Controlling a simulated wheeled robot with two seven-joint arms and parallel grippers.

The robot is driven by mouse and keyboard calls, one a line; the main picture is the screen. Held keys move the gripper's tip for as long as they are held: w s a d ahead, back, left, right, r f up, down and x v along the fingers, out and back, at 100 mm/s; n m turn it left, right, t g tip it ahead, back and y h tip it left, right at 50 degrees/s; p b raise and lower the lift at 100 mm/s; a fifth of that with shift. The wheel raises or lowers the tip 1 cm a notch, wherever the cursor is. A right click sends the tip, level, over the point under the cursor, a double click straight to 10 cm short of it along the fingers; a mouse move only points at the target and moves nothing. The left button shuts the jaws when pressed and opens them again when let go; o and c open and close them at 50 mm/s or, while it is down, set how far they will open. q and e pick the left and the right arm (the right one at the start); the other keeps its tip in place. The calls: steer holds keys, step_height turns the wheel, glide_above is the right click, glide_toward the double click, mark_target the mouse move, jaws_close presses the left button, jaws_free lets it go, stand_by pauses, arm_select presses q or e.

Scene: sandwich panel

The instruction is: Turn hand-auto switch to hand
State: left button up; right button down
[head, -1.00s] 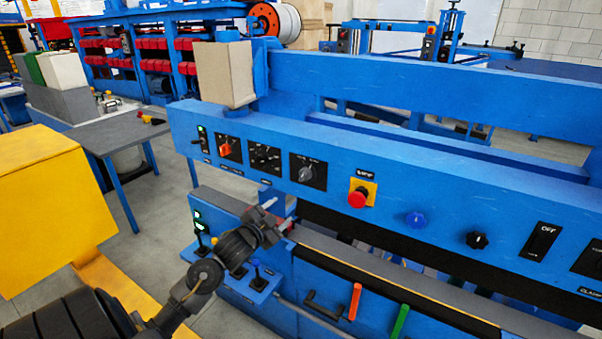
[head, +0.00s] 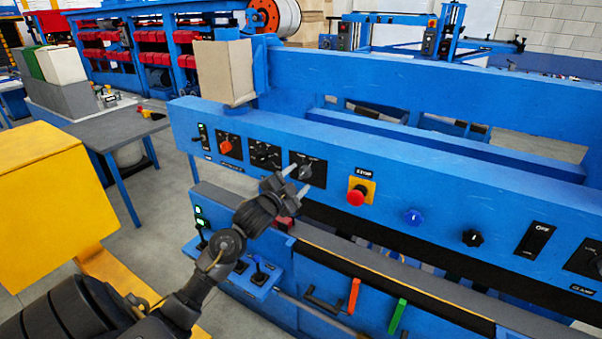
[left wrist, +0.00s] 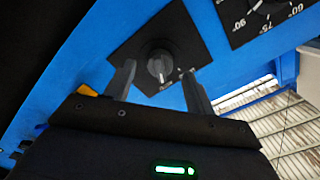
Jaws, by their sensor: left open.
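The hand-auto switch looks to be the grey rotary knob (head: 305,172) on a black square plate on the blue panel's front; its labels are too small to read. The knob also shows in the left wrist view (left wrist: 160,65), with its ridge nearly upright in the picture. My left gripper (head: 298,180) is open just in front of this plate and partly covers it. In the left wrist view its fingers stand on either side of the knob, and I see gaps between them and the knob. Whether the fingertips reach level with the knob is unclear. My right gripper is not in view.
A red stop button (head: 356,197) on a yellow plate sits right of the knob. A dial plate (head: 264,155) and a red switch (head: 226,147) sit left. Below are small levers (head: 259,272) and orange and green handles (head: 353,296). A yellow box (head: 45,195) stands left.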

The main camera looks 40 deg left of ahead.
arm_select(q)
steer(key=shift+w+a, duration=0.15)
steer(key=shift+w, duration=1.15)
steer(key=shift+c, duration=0.4)
steer(key=c, duration=0.9)
steer(key=shift+r+n+p, duration=0.15)
steer(key=shift+n+p, duration=0.85)
steer(key=shift+p, duration=0.3)
steer(key=shift+n+p, duration=1.1)
steer(key=shift+n, duration=0.1)
steer(key=n+p, duration=0.2)
steer(key=n, duration=0.1)
steer(key=shift+n+p, duration=0.85)
steer(key=shift+n, duration=0.35)
